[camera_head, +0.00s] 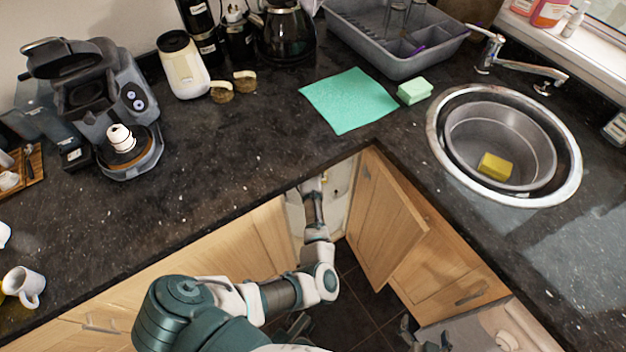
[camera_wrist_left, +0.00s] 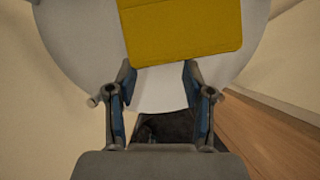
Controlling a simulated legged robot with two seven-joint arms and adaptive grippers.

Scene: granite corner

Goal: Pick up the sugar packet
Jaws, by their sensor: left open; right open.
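A yellow, flat-sided block (camera_wrist_left: 185,30) shows in the left wrist view, cut off by the top edge. It may be the sugar packet, but no label is readable. It rests on or in front of a round white surface (camera_wrist_left: 75,40). My left gripper (camera_wrist_left: 158,75) is open, with its two fingers just short of the yellow thing's near edge and nothing between them. In the head view my left arm reaches into the open corner cabinet, and its gripper is hidden there. My right gripper (camera_head: 424,338) is open and empty at the bottom edge of the head view.
The wooden cabinet door (camera_head: 385,225) stands open right of my left arm. The dark countertop (camera_head: 225,150) overhangs the opening. A sink (camera_head: 500,125) holding a yellow sponge (camera_head: 495,166), a green cloth (camera_head: 348,99) and a coffee machine (camera_head: 100,95) are above.

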